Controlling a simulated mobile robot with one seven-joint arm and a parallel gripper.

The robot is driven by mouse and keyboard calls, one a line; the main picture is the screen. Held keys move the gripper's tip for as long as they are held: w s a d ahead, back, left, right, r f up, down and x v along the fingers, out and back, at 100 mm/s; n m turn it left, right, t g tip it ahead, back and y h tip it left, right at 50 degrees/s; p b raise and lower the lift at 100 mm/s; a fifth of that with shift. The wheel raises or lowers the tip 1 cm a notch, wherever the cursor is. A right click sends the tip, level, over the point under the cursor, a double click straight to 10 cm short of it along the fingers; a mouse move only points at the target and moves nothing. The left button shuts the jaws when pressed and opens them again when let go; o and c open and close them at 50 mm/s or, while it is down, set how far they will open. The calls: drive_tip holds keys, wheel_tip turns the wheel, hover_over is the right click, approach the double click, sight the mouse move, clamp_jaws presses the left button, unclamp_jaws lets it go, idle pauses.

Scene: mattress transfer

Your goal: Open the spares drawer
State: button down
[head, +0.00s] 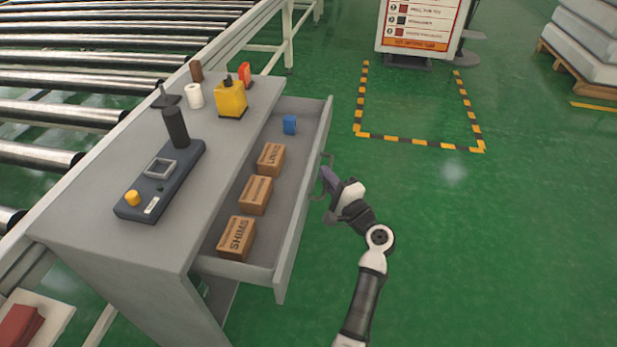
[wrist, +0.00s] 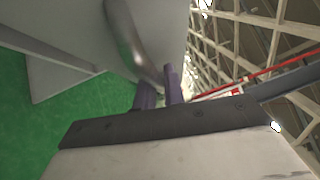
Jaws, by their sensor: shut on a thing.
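The spares drawer (head: 300,215) is pulled out from the right side of a grey cabinet (head: 90,225). Inside it are several items: a box marked SHIMS (head: 237,238), two more brown boxes (head: 256,195) (head: 271,159) and a small blue block (head: 289,124). My gripper (head: 326,178) is at the drawer's outer front, shut on the handle (head: 328,160). In the wrist view the curved metal handle (wrist: 128,40) runs down to the purple fingers (wrist: 158,90). The exact contact is partly hidden.
On the cabinet top are a dark control box (head: 160,180), a yellow container (head: 230,99) and a white roll (head: 194,95). A roller conveyor (head: 70,110) runs behind. Green floor to the right is open, with a striped marked area (head: 420,141) and a sign (head: 420,25) farther off.

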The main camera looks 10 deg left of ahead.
drive_tip(key=shift+d, duration=0.7)
drive_tip(key=c, duration=1.5)
unclamp_jaws()
drive_tip(key=b+v, duration=0.1)
drive_tip(key=v, duration=1.3)
drive_tip(key=shift+b, duration=0.35)
